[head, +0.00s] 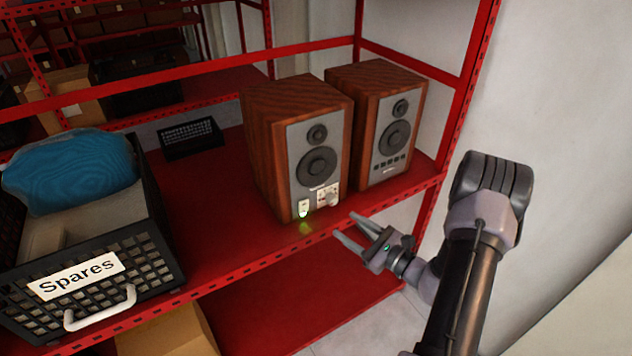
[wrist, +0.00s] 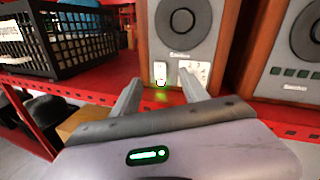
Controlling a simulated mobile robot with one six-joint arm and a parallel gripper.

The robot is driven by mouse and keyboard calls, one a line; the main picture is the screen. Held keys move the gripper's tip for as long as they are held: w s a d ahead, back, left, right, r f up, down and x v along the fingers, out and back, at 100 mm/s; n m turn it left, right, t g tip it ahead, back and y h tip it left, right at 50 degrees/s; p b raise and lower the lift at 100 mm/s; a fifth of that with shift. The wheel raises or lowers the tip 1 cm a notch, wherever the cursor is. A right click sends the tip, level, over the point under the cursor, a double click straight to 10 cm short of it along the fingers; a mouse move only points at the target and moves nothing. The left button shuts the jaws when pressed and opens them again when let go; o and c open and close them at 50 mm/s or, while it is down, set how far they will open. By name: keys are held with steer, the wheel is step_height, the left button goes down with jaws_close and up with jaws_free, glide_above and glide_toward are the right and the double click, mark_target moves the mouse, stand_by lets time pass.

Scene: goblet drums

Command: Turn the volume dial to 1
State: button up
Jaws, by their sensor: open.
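The volume dial (head: 332,199) is a small light knob at the lower right of the front of the left wooden speaker (head: 296,135). In the wrist view the dial area (wrist: 194,72) lies near the tip of the right finger, partly hidden by it. A white switch (head: 304,208) with a green glow sits left of the dial. My gripper (head: 358,230) is open and empty, in front of the shelf edge, below and right of the dial and apart from it. In the wrist view my gripper (wrist: 158,92) points toward the speaker's lower front. The dial's setting is too small to read.
A second wooden speaker (head: 385,120) stands to the right on the red shelf (head: 225,215). A black crate (head: 100,270) labelled "Spares" with a blue item is at left. A small black basket (head: 190,138) stands behind. The shelf's red upright (head: 465,90) is at right.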

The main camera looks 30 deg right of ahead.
mark_target(334, 202)
steer(key=s+d+f+m+h, duration=0.2)
steer(key=d+f+m+h, duration=0.2)
steer(key=d+f, duration=0.1)
steer(key=shift+t, duration=0.4)
steer(key=w, duration=0.5)
steer(key=w+b, duration=0.1)
steer(key=w, duration=0.5)
steer(key=w+a+b, duration=0.1)
steer(key=w, duration=0.5)
steer(key=shift+a, duration=0.1)
steer(key=shift+s, duration=0.1)
jaws_close()
